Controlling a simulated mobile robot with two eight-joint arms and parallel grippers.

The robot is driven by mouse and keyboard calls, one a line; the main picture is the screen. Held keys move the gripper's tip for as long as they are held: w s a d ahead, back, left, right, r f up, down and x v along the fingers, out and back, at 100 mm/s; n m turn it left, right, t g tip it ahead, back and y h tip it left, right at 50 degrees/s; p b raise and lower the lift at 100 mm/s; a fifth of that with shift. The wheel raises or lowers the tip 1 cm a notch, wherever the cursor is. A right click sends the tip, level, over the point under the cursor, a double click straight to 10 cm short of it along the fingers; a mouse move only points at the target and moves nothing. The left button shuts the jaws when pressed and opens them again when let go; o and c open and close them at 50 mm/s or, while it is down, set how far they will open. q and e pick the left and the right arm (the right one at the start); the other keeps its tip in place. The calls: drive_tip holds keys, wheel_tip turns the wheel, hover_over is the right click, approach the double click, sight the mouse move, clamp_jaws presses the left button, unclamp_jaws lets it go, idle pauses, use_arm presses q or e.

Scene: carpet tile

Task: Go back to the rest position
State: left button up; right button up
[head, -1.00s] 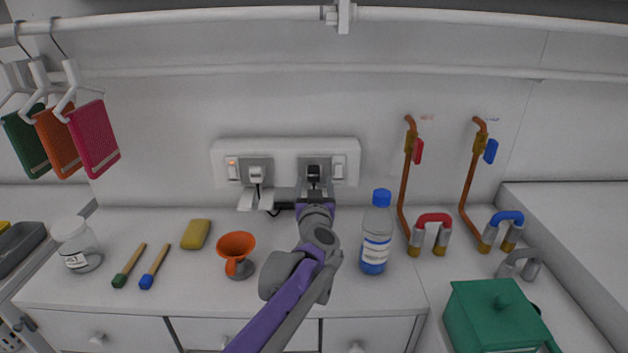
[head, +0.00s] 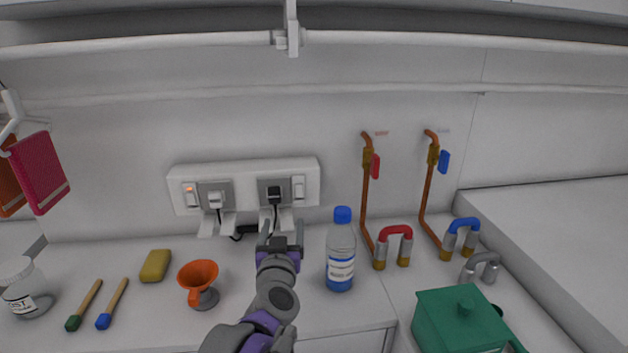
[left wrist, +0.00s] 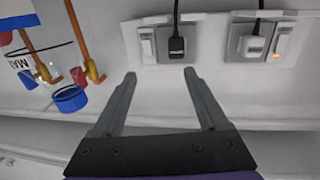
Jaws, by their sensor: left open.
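My left gripper (head: 281,230) is open and empty above the counter, in front of the wall socket panel (head: 245,205). In the left wrist view its two fingers (left wrist: 159,74) stand apart with nothing between them. The black plug (head: 274,193) sits in the right socket, and it shows just beyond the fingertips in the left wrist view (left wrist: 177,46). The white plug (head: 216,198) sits in the left socket, beside a switch with a lit orange light (head: 190,193). My right gripper is not in view.
A blue-capped bottle (head: 341,255) stands close to the right of my left arm. An orange funnel-like cup (head: 198,280), a yellow sponge (head: 155,266) and two brushes lie left. Copper pipes (head: 365,190), horseshoe-shaped pieces (head: 393,246) and a green box (head: 460,322) are right.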

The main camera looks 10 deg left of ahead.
use_arm(q)
drive_tip(key=s+d+f+m+g+h+p, duration=0.25)
drive_tip(key=s+d+h, duration=0.2)
drive_tip(key=s, duration=0.35)
drive_tip(key=s+a+f+g+y+p, duration=0.1)
drive_tip(key=s+a+f+g, duration=0.2)
drive_tip(key=s+f+g, duration=0.2)
drive_tip(key=s+a+f+g+y+p, duration=0.1)
drive_tip(key=s+a+f+g, duration=0.3)
drive_tip(key=s+f, duration=0.8)
drive_tip(key=s+p, duration=0.1)
drive_tip(key=s, duration=0.6)
drive_tip(key=shift+a+n+g, duration=0.2)
drive_tip(key=shift+n+g, duration=0.15)
